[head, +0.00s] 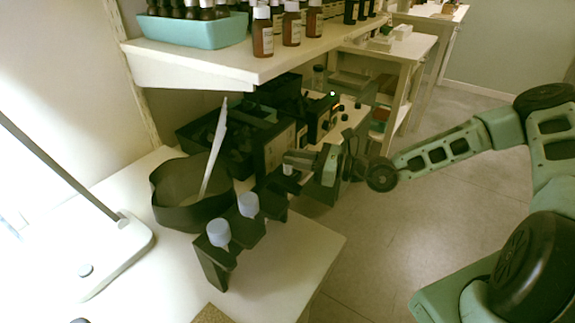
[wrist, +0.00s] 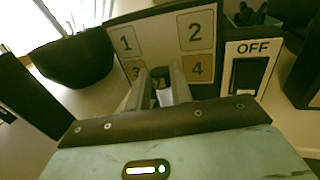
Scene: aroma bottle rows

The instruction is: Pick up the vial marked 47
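Two vials with blue-grey caps stand upright in a black stepped rack on the white table, one nearer (head: 218,233) and one behind it (head: 248,204). The rack (head: 213,268) runs back toward my gripper (head: 288,159). A small pale piece, perhaps another vial's cap (head: 288,170), shows just below the fingertips. In the wrist view my gripper (wrist: 161,87) has its fingers apart with a small dark and pale thing between them. I cannot tell whether they grip it or only surround it. No mark 47 is legible in either view.
A dark bowl (head: 185,211) holding a pale stick stands left of the rack. A panel numbered 1 to 4 (wrist: 165,40) and an OFF switch (wrist: 247,75) are just beyond the fingers. A shelf (head: 200,66) with brown bottles overhangs behind.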

